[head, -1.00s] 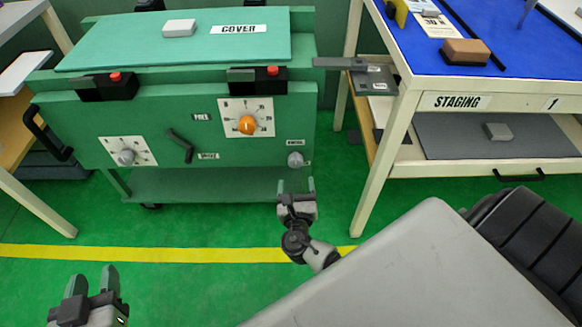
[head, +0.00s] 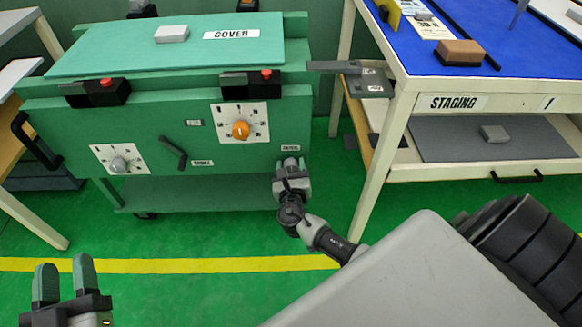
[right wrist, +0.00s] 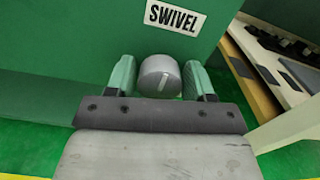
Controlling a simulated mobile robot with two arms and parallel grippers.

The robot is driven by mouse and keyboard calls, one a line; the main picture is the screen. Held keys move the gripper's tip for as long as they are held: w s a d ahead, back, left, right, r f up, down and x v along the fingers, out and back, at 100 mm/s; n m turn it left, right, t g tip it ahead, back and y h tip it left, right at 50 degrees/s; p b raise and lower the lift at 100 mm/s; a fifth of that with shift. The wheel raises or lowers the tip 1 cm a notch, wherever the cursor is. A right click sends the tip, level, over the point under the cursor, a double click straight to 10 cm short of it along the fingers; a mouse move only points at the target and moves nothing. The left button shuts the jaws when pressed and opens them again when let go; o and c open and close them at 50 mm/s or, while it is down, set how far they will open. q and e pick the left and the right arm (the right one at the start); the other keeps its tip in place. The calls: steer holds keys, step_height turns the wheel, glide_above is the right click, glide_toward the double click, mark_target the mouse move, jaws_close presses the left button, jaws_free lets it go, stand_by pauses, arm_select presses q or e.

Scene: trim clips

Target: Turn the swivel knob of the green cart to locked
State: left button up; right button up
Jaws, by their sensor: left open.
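The green cart (head: 100,132) stands ahead. Its grey swivel knob (right wrist: 160,77) sits under the SWIVEL label (right wrist: 175,17) in the right wrist view. A light line marks the knob's face, tilted slightly from upright. In the head view, my right gripper (head: 291,166) is at the cart's lower right corner and largely hides the knob. My left gripper (head: 64,282) is open and empty at the lower left, well away from the cart.
The cart also carries an orange knob (head: 240,130), a grey dial (head: 118,164), a dark lever (head: 173,152) and red-buttoned clamps. A staging table (head: 400,145) stands close on the right, with a grey bracket (head: 350,68) jutting towards the cart. Green floor is free in front.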

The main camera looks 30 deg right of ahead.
steer(key=c, duration=0.6)
steer(key=shift+o, duration=0.2)
